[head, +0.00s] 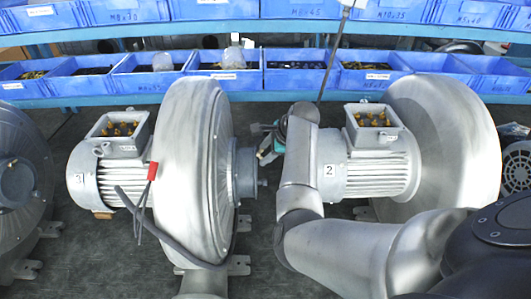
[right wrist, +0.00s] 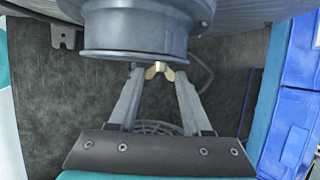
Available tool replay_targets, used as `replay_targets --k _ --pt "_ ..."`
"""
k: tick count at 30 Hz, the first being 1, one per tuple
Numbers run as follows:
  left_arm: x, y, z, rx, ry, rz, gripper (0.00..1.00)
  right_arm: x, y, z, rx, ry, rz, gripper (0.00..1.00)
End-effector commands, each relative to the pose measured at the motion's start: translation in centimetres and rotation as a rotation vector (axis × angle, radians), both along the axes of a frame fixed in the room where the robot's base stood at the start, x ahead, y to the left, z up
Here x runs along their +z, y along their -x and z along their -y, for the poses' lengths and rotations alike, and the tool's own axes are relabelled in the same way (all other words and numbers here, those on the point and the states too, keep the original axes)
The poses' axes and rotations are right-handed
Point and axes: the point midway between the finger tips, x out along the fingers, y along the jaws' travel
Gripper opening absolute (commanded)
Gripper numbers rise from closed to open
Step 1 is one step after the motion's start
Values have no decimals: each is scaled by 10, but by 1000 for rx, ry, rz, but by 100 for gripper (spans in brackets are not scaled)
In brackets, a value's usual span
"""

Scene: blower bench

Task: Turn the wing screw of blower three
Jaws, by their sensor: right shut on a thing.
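Blower three (head: 195,170) is the grey blower with the "3" label on its motor, left of centre in the head view. Its round outlet flange (right wrist: 135,35) fills the top of the right wrist view. A small brass-coloured wing screw (right wrist: 158,70) sticks out below the flange rim. My right gripper (right wrist: 160,78) has one finger on each side of the wing screw and is shut on it. In the head view the right gripper (head: 266,153) is beside the blower's right side, partly hidden by my arm. My left gripper is not in view.
Blower two (head: 375,165) stands close on the right, behind my right arm. Another blower (head: 15,190) is cut off at the left edge. Blue bins (head: 225,82) line the shelf at the back.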

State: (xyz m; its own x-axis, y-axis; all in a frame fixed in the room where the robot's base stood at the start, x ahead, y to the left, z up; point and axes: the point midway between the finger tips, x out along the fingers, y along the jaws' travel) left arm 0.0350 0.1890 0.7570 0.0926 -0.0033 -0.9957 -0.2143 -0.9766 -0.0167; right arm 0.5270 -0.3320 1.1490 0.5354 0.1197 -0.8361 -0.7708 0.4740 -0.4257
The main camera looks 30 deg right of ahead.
Motion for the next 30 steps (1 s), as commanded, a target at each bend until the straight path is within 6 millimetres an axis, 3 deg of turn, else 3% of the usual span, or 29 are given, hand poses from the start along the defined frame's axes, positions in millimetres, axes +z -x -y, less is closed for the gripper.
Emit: replay_targets --k 18,19,26,30 --pt "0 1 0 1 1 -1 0 -1 0 -1 2 -23 -35 0" --pt "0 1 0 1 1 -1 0 -1 0 -1 2 -23 -35 52" --pt "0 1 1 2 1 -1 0 -1 0 -1 2 -22 -33 78" --pt "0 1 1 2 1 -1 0 0 0 0 1 -21 -33 79"
